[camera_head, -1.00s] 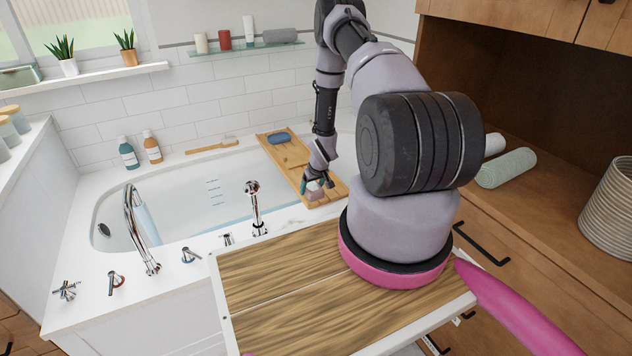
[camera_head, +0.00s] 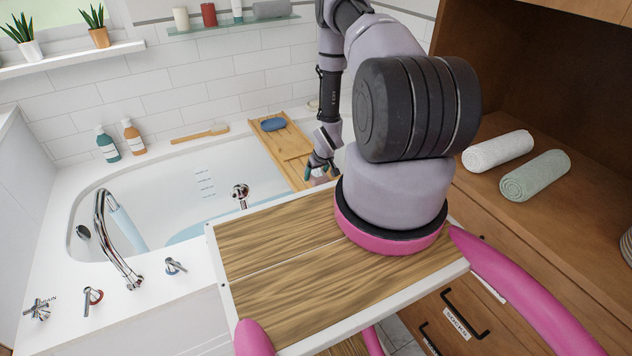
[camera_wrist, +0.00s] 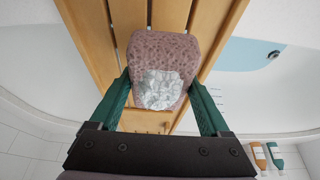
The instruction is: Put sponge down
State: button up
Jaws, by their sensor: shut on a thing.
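The sponge (camera_wrist: 165,48) is pinkish-brown and pitted, with a whitish patch on its near face. My gripper (camera_wrist: 159,88) is shut on it, one green finger on each side. In the wrist view the sponge is over the slats of the wooden bath tray (camera_wrist: 98,45). In the head view my gripper (camera_head: 318,170) is at the near end of the tray (camera_head: 284,145), with a small part of the sponge (camera_head: 320,181) showing beneath it. I cannot tell whether the sponge touches the slats.
A blue oval thing (camera_head: 273,124) lies on the tray's far end. The bathtub (camera_head: 165,195) is left of the tray, with a tall chrome faucet (camera_head: 112,240). Rolled towels (camera_head: 535,175) lie on the right shelf.

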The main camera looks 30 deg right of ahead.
jog(key=shift+f, duration=1.9)
jog(key=shift+f, duration=0.2)
jog(key=o, duration=1)
jog(key=shift+s, duration=0.1)
